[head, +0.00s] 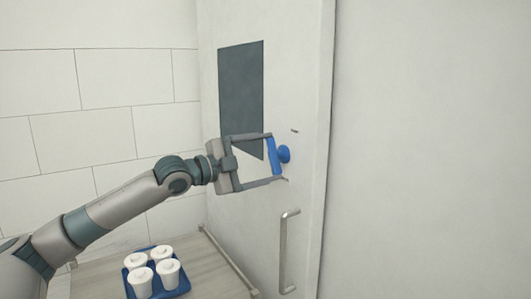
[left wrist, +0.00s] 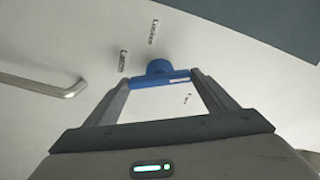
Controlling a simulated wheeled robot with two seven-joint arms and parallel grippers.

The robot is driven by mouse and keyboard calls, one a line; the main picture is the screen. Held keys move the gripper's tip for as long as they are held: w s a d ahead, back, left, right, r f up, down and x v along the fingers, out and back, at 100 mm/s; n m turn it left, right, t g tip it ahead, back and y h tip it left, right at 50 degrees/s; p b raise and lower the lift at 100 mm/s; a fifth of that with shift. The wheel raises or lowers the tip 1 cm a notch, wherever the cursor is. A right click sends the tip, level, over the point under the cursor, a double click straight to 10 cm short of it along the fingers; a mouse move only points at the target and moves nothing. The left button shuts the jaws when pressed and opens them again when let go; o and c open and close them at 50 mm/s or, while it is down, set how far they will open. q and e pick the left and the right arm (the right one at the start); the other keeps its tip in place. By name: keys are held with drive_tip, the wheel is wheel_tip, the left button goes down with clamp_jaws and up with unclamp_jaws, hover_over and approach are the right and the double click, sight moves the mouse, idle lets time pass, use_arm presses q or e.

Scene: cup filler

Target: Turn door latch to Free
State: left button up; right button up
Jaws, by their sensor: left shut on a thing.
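The blue door latch (head: 283,154) is on the white door (head: 305,90), with its bar nearly upright and slightly tilted in the head view. My left gripper (head: 274,158) is shut on the bar, one finger at each end. In the left wrist view, the latch's bar (left wrist: 158,80) lies between the fingertips, with its round hub against the door. Labels that seem to read "Latch" and "Locked" (left wrist: 153,32) show beside it. Another small mark (left wrist: 188,98) below the bar is too small to read. My right gripper is out of view.
A metal pull handle (head: 287,250) stands out from the door below the latch. A dark window panel (head: 240,95) is above. A blue tray (head: 180,289) with several white cups sits on a wooden surface (head: 105,272) at the lower left. The tiled wall is behind.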

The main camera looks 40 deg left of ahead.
use_arm(q)
drive_tip(key=m+p, duration=0.3)
drive_tip(key=shift+r, duration=0.2)
drive_tip(key=shift+f+m+p, duration=0.25)
drive_tip(key=shift+m+p, duration=0.45)
drive_tip(key=shift+m, duration=0.3)
drive_tip(key=o, duration=1)
drive_tip(key=shift+o, duration=0.2)
drive_tip(key=shift+s, duration=0.1)
